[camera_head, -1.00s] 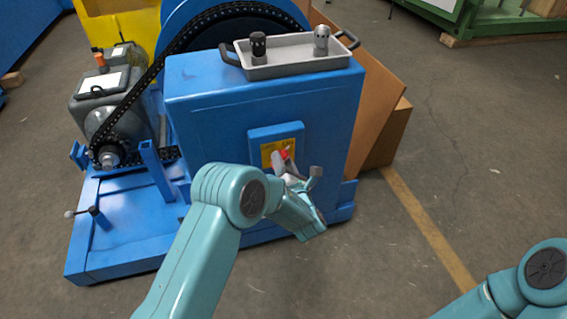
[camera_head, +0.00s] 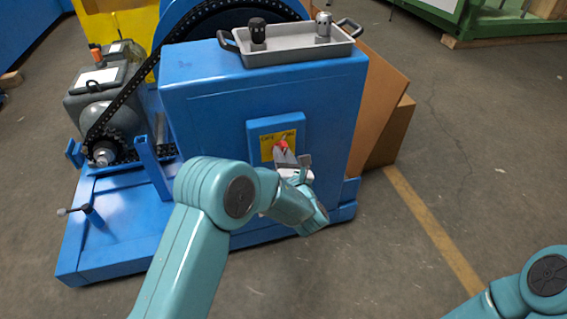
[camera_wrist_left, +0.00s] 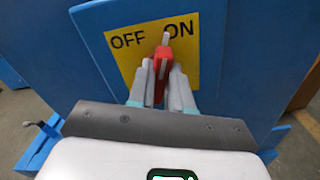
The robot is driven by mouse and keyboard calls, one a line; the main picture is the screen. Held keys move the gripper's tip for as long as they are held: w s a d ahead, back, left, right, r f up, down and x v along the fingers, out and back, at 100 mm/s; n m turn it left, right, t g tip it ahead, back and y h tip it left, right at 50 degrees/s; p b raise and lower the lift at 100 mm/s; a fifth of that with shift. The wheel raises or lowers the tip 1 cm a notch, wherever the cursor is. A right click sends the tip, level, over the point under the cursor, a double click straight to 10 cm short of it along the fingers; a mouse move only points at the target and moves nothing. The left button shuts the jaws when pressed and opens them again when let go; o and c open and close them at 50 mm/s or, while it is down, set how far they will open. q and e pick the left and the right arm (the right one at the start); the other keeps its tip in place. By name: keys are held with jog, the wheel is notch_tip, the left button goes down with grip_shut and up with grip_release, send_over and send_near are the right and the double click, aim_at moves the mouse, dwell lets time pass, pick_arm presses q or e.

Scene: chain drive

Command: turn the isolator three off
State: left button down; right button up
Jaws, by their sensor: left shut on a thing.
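The isolator is a red handle (camera_head: 282,145) on a yellow plate (camera_head: 268,140) on the front of the blue housing. In the left wrist view the red handle (camera_wrist_left: 163,62) stands nearly upright between the words OFF and ON, its tip close to the O of ON. The yellow plate (camera_wrist_left: 122,63) is partly hidden behind the fingers. My left gripper (camera_wrist_left: 162,75) is shut on the red handle, one finger on each side. In the head view the left gripper (camera_head: 285,156) reaches it from below. My right gripper is out of view.
A grey tray (camera_head: 290,57) with a black knob piece (camera_head: 257,30) and a silver one (camera_head: 323,26) sits on the housing. A chain drive and grey motor (camera_head: 100,95) stand at left. Cardboard (camera_head: 385,130) leans at right.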

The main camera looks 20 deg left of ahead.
pick_arm(q)
jog(key=shift+s+a+n+b, duration=0.1)
jog(key=shift+a+n+b, duration=0.05)
jog(key=shift+n+b, duration=2.95)
jog(key=shift+s+a+n+b, duration=0.1)
jog(key=shift+n+b, duration=2.6)
jog(key=shift+n, duration=0.7)
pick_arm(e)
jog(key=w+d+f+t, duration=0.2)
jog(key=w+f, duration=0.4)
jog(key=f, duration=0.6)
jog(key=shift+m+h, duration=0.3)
pick_arm(q)
jog(key=c, duration=1)
grip_release()
jog(key=shift+c, duration=0.2)
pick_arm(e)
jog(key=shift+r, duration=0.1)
pick_arm(q)
jog(key=p+v, duration=0.4)
jog(key=v, duration=1.2)
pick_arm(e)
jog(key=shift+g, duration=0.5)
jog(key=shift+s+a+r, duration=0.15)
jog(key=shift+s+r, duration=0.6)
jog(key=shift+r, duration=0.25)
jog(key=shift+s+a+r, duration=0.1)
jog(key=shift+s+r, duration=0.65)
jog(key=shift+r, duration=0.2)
